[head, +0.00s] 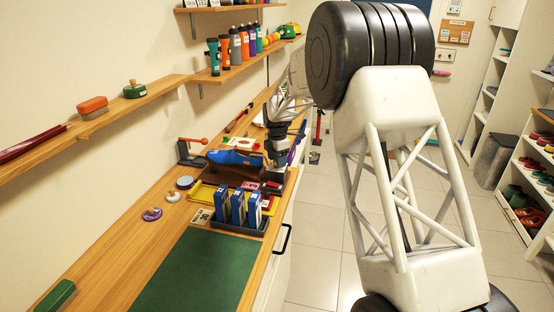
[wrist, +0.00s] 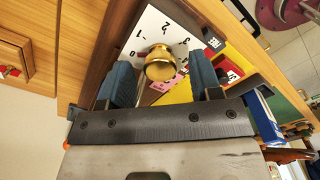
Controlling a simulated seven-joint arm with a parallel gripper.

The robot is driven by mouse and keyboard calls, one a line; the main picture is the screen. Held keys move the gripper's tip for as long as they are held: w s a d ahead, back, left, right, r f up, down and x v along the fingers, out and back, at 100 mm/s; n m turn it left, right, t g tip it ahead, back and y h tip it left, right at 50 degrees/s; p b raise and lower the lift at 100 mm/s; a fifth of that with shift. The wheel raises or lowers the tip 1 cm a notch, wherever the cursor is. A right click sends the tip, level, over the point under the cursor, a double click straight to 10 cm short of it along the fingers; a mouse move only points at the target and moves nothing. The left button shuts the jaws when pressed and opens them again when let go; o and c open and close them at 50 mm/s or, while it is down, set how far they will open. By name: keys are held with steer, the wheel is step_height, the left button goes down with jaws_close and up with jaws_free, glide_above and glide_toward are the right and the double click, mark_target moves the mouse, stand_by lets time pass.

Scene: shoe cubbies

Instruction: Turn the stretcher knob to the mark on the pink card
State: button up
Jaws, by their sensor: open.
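In the wrist view a brass knob (wrist: 160,64) stands on a white dial plate (wrist: 150,30) printed with numbers around it. My gripper (wrist: 159,72) is open, with one blue-grey finger on each side of the knob and a gap visible on both sides. A pink card (wrist: 167,84) shows partly behind the knob; its mark cannot be read. In the head view my gripper (head: 278,152) is over the bench at the right end of a blue shoe (head: 235,157), and the knob is hidden there. The pink card (head: 250,185) lies in front of the shoe.
A red card (wrist: 229,66) lies beside the dial. The green mat (head: 195,270) is clear.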

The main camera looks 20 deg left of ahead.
steer(key=c, duration=0.9)
